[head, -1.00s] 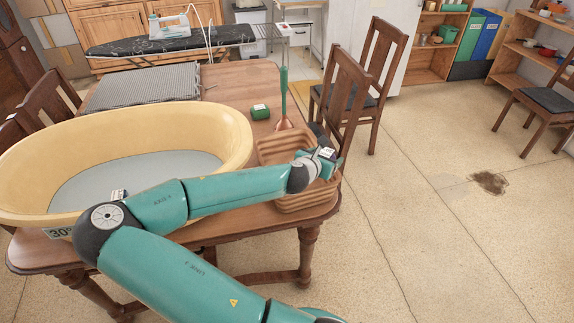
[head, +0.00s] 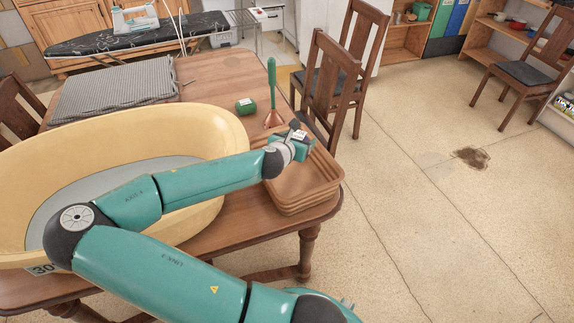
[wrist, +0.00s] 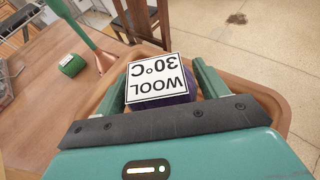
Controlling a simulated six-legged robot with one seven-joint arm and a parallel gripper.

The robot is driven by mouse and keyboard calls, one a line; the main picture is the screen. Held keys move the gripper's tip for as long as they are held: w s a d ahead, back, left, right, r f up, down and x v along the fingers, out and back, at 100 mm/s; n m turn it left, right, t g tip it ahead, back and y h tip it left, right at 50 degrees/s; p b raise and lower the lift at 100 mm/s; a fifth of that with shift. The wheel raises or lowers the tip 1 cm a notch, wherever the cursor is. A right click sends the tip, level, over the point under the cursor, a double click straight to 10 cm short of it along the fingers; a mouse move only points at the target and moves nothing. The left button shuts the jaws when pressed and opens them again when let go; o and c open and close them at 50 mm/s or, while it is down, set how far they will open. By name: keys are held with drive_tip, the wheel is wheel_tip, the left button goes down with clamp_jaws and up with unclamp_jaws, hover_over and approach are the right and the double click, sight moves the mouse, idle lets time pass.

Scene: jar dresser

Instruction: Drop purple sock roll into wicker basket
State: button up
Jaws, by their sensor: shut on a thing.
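My gripper (head: 296,146) is shut on the purple sock roll, over the back part of the brown ribbed basket. The purple roll (wrist: 178,101) shows between the two green fingers in the wrist view, mostly covered by a white label reading "WOOL 30°C". In the head view the roll is largely hidden by the gripper. The wicker basket (head: 312,200) stands at the right corner of the wooden table. Its brown rim (wrist: 262,92) also shows around the gripper in the wrist view. The basket's inside is mostly hidden by the gripper there.
A large yellow tub (head: 205,120) with a "30°" tag fills the table's left. A green roll (head: 246,106) and a green-handled plunger (head: 272,95) stand behind the basket. A grey ribbed mat (head: 115,90) lies farther back. Chairs (head: 330,85) stand close to the table's right side.

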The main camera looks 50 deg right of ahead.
drive_tip(key=shift+s+f, duration=0.15)
drive_tip(key=shift+f, duration=1.25)
drive_tip(key=shift+s+f, duration=0.15)
drive_tip(key=shift+f, duration=1.25)
drive_tip(key=o, duration=1.1)
drive_tip(key=shift+c, duration=0.2)
drive_tip(key=shift+w, duration=0.1)
